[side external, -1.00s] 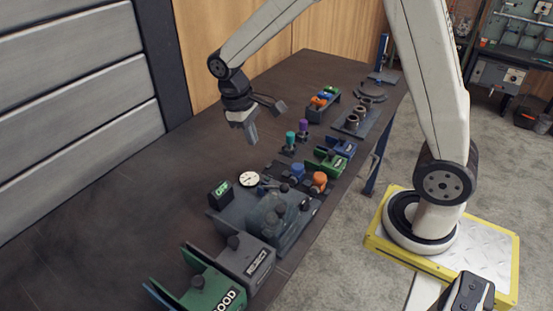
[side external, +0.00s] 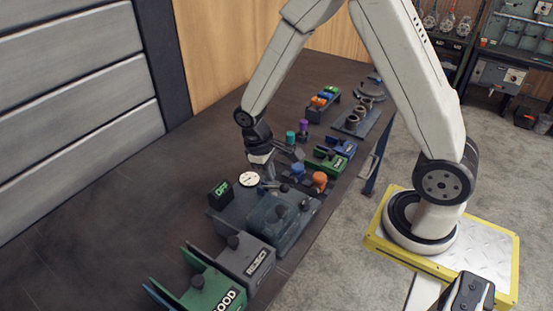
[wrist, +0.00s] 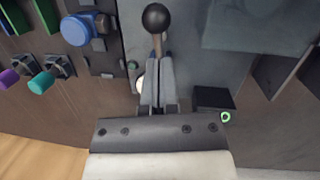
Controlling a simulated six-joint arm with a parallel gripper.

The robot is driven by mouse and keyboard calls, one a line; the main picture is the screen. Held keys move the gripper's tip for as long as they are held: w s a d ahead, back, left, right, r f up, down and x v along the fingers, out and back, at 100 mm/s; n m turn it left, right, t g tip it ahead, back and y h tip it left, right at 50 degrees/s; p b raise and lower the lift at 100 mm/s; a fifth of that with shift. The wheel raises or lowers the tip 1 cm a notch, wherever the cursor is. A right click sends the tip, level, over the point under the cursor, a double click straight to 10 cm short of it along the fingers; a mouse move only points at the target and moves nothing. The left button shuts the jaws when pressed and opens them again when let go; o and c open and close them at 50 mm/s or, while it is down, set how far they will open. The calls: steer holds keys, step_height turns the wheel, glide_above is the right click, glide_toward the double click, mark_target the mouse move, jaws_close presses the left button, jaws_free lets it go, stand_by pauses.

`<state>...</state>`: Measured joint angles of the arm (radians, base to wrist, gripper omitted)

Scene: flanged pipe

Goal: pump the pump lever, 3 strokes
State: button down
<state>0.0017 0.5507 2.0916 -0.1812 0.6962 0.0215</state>
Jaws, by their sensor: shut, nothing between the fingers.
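The pump lever shows in the wrist view as a black ball knob (wrist: 156,18) on a short tan rod. Its lower part is hidden behind my fingers. In the side view a small dark knob (side external: 284,187), which looks like the lever's, stands by the test station. My gripper (wrist: 158,62) is shut and empty, with its fingertips just below the knob in the wrist picture; I cannot tell whether they touch the lever. In the side view my gripper (side external: 268,179) is low over the station, beside the white dial gauge (side external: 249,179).
A small display (side external: 219,191) with green lettering stands left of the gauge. A clear cover (side external: 277,215) is in front. Blue (side external: 297,170) and orange (side external: 320,179) valve pieces stand to the right. The grey REJECT bin (side external: 245,262) and green GOOD bin (side external: 205,285) are nearer the camera. The left tabletop is clear.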

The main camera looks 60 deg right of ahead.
steer(key=shift+s+d+f, duration=0.15)
steer(key=shift+s+f, duration=0.3)
steer(key=shift+s, duration=0.25)
